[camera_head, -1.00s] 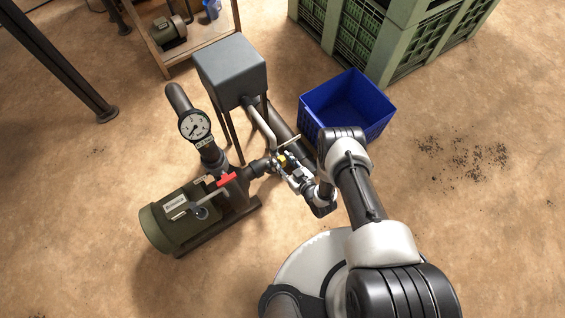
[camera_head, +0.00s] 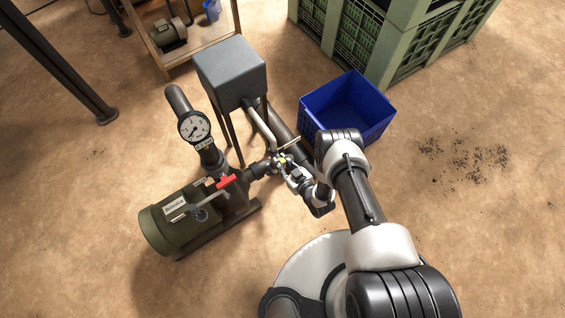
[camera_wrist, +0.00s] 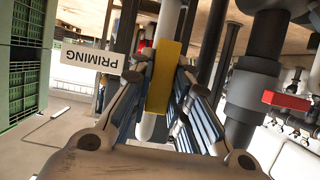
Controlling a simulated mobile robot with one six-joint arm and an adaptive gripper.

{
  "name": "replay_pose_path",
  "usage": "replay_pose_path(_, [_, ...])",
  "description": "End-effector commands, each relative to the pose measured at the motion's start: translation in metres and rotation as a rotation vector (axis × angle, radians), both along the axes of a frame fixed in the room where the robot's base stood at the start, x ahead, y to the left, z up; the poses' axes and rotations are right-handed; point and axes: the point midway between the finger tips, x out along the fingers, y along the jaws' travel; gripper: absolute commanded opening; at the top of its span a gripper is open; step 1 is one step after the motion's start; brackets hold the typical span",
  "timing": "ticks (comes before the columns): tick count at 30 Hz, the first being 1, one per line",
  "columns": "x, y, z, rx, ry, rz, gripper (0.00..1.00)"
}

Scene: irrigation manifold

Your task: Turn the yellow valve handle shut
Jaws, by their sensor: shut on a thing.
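The yellow valve handle (camera_wrist: 162,80) stands between the fingers of my gripper (camera_wrist: 165,82) in the wrist view, and the gripper is shut on it. In the head view my gripper (camera_head: 283,163) is at the pipe junction to the right of the green pump. Only a small bit of yellow shows there, and the fingers and wrist hide most of the valve. A white tag reading PRIMING (camera_wrist: 90,69) is left of the handle in the wrist view.
A red handle (camera_head: 226,181) sits on the piping by the green pump (camera_head: 175,220). A pressure gauge (camera_head: 194,127) rises behind it. A grey box (camera_head: 230,72) on legs and a blue crate (camera_head: 347,105) stand beyond. Green crates (camera_head: 390,40) are at the back.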

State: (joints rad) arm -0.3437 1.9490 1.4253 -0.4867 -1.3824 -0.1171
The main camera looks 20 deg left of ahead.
Motion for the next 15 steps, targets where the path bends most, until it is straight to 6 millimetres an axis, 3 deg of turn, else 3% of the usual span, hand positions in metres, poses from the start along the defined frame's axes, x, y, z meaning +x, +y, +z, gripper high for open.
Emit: replay_pose_path(15, [0.0010,-0.0011,-0.0006,0.057,0.067,-0.001,0.00])
